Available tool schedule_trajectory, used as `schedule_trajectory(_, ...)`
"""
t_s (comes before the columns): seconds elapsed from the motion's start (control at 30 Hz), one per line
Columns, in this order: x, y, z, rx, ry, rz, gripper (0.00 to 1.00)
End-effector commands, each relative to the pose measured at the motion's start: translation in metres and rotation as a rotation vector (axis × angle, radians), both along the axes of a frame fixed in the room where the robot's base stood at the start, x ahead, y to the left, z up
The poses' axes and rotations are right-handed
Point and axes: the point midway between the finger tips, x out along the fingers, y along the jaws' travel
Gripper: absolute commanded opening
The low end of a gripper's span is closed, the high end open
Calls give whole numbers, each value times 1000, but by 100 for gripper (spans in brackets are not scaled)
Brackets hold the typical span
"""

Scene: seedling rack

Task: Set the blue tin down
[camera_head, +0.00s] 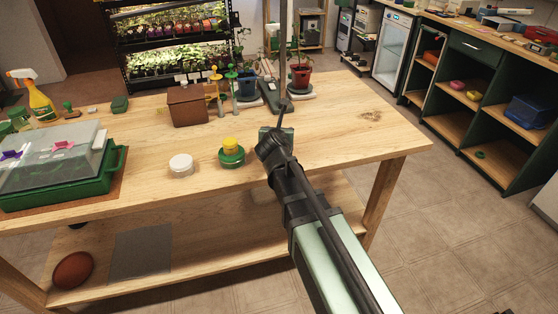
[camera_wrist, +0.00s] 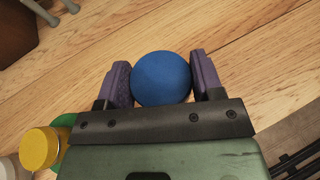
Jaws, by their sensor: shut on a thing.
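The blue tin (camera_wrist: 162,78) shows in the wrist view as a round blue shape between the two purple finger pads. My gripper (camera_wrist: 160,84) is shut on it, with one pad at each side. Bare wooden table top (camera_head: 340,130) lies beneath; I cannot tell whether the tin touches it. In the head view my arm reaches over the right part of the table and hides the tin and the fingertips.
Left of my gripper stand a green pot with a yellow top (camera_head: 231,154) and a white round tin (camera_head: 181,165). A brown box (camera_head: 187,106) and potted plants (camera_head: 301,77) stand behind. A green lidded tray (camera_head: 110,172) is far left. The table's right side is clear.

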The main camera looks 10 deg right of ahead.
Motion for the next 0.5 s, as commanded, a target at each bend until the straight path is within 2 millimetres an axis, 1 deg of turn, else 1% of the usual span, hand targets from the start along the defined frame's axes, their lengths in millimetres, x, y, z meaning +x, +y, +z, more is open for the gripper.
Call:
schedule_trajectory(0.07, 0, 0, 0, 0, 0, 0, 36)
schedule_trajectory(0.13, 0, 0, -7, 0, 0, 0, 36)
schedule_trajectory(0.3, 0, 0, -44, 0, 0, 0, 36)
schedule_trajectory(0.37, 0, 0, -46, 0, 0, 0, 36)
schedule_trajectory(0.5, 0, 0, -40, 0, 0, 0, 36)
